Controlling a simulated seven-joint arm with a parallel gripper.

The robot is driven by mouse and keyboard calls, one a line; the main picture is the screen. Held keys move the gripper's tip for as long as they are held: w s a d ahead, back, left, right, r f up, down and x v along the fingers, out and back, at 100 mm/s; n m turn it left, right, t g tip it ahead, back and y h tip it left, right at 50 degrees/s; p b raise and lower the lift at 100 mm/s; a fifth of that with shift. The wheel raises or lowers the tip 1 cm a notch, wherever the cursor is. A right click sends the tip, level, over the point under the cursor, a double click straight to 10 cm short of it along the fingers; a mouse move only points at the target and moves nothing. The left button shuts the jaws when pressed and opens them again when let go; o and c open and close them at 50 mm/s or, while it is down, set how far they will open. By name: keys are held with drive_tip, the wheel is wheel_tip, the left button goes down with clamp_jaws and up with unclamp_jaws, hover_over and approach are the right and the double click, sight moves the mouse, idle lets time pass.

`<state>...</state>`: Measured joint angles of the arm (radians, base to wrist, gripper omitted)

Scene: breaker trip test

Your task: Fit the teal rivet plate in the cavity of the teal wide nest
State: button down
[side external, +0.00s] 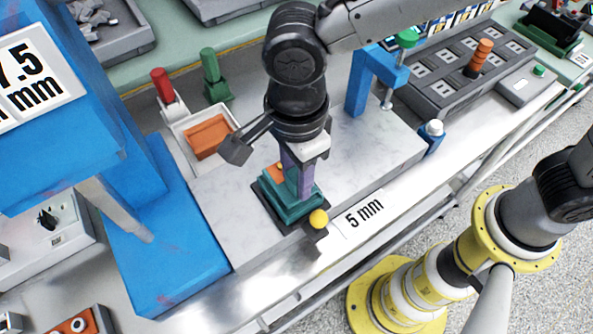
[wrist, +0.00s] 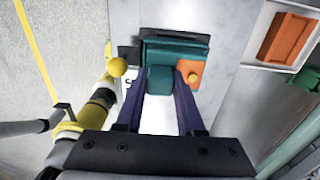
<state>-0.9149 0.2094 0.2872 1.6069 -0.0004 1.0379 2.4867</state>
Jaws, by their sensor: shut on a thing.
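The teal wide nest (side external: 272,198) sits on a dark base plate at the front of the pale slab, below my gripper. It also shows in the wrist view (wrist: 176,49). My gripper (side external: 303,192) points down over the nest with its purple fingers shut. In the wrist view, the fingertips (wrist: 161,80) hold a teal block (wrist: 160,82), which appears to be the teal rivet plate. It is at or just above the nest. Whether it is in the cavity cannot be told, since the fingers and plate hide the cavity.
A yellow ball (side external: 318,218) stands at the base plate's corner. A white tray with an orange block (side external: 207,137) lies left. A blue clamp frame (side external: 358,85) stands behind right. The slab between is clear.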

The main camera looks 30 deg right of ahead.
drive_tip(key=shift+f, duration=0.95)
idle(0.6)
drive_tip(key=shift+c, duration=2.2)
unclamp_jaws()
wheel_tip(320, 180, up, 14)
drive_tip(key=shift+f, duration=0.1)
